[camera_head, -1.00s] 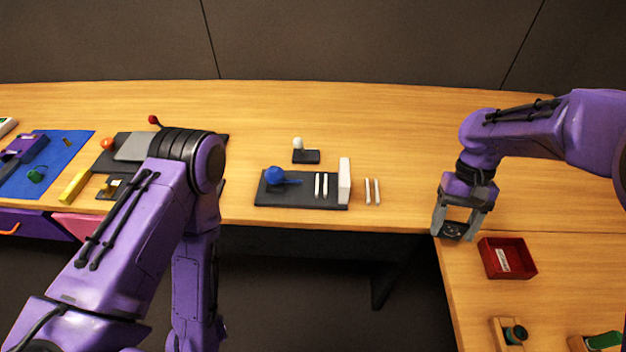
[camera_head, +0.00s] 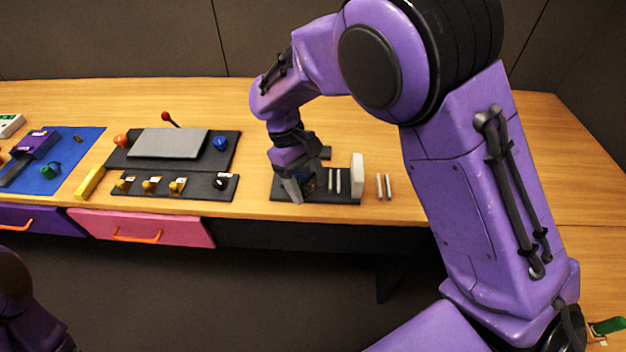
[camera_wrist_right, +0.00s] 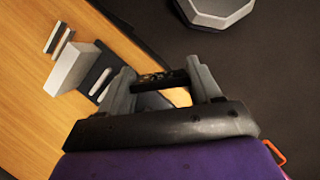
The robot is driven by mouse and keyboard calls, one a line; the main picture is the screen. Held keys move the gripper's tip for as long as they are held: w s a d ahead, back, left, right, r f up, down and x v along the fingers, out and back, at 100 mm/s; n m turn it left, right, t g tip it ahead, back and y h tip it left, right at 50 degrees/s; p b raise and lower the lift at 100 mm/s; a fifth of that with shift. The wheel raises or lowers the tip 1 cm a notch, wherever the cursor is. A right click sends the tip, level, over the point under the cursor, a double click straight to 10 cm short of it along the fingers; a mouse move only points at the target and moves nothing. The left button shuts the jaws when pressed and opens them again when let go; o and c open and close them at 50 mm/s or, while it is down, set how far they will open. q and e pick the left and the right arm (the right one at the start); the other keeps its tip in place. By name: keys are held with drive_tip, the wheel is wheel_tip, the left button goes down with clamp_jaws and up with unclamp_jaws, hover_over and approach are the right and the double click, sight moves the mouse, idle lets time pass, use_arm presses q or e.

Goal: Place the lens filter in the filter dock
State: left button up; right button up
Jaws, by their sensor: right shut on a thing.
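My right gripper (camera_head: 307,192) is over the left part of the dark panel (camera_head: 345,198) at the middle of the table. In the right wrist view my right gripper (camera_wrist_right: 165,85) is shut on a thin dark piece (camera_wrist_right: 160,80) held between its fingers. It is likely the lens filter, seen edge-on. In the head view the fingers mostly hide it. I cannot tell whether it touches the panel. No part is clearly recognisable as the filter dock; the left part of the panel is hidden. My left gripper is out of view.
Panels with knobs (camera_head: 177,186) and a blue mat (camera_head: 60,160) lie left.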

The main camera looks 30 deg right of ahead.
drive_tip(key=s+d+r+n+t+h+p, duration=0.2)
drive_tip(key=s+r+n, duration=0.3)
drive_tip(key=r+n, duration=0.15)
drive_tip(key=n+p, duration=0.1)
drive_tip(key=p, duration=0.1)
hover_over(340, 179)
drive_tip(key=a, duration=0.1)
drive_tip(key=f, duration=1)
drive_tip(key=shift+w+a+f, duration=0.2)
wheel_tip(340, 179, down, 3)
drive_tip(key=shift+w+d+f+p, duration=0.1)
drive_tip(key=shift+w+f+p, duration=0.05)
drive_tip(key=shift+p, duration=0.55)
drive_tip(key=shift+f, duration=0.25)
drive_tip(key=o, duration=1)
drive_tip(key=shift+o, duration=0.2)
drive_tip(key=shift+r, duration=0.15)
drive_tip(key=shift+w+r+b, duration=0.15)
drive_tip(key=shift+r+b, duration=0.15)
drive_tip(key=shift+r, duration=0.05)
drive_tip(key=b+v, duration=0.2)
drive_tip(key=v, duration=0.9)
drive_tip(key=shift+a, duration=0.3)
